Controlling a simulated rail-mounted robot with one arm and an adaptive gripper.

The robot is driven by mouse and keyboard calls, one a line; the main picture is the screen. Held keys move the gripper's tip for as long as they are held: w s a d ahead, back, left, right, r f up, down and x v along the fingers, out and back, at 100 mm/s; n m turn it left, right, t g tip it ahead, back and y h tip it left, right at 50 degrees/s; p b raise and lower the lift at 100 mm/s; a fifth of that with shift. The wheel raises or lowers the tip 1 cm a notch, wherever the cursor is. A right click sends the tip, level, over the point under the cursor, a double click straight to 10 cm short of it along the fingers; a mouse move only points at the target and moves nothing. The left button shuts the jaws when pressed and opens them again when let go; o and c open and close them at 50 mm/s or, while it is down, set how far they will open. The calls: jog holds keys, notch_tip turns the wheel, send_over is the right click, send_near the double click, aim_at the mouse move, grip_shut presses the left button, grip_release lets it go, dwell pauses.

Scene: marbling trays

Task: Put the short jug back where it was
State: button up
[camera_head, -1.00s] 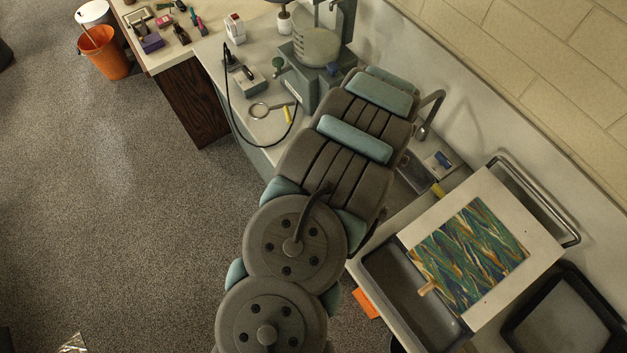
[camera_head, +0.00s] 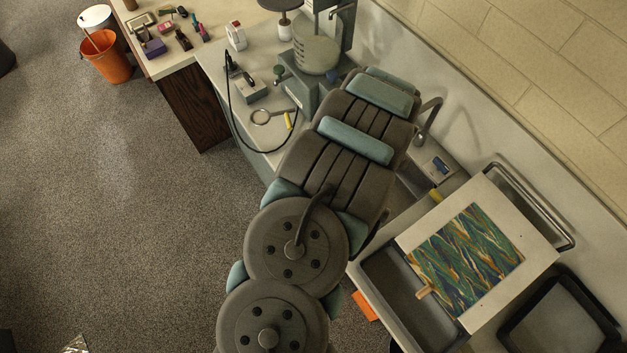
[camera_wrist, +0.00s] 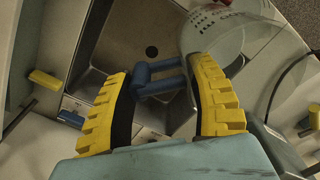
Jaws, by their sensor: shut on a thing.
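In the wrist view, a clear jug (camera_wrist: 225,36) with a blue handle (camera_wrist: 158,78) shows at upper right, partly cut off by the top edge. My gripper (camera_wrist: 160,72) has its two yellow ridged fingers on either side of the blue handle and is shut on it. The jug appears to be held above the sink (camera_wrist: 124,42), whose dark drain shows beneath. I cannot tell its height or whether it is level. In the head view, my arm hides the gripper and the jug.
In the head view, a curved faucet (camera_head: 430,118) stands behind my arm. A grey tray (camera_head: 395,292) and a board with a marbled sheet (camera_head: 465,257) lie at right. A press-like stand (camera_head: 322,87) and a magnifier (camera_head: 262,116) are on the counter beyond my arm.

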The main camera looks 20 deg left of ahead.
jog(key=shift+r+p, duration=0.6)
jog(key=shift+r, duration=0.3)
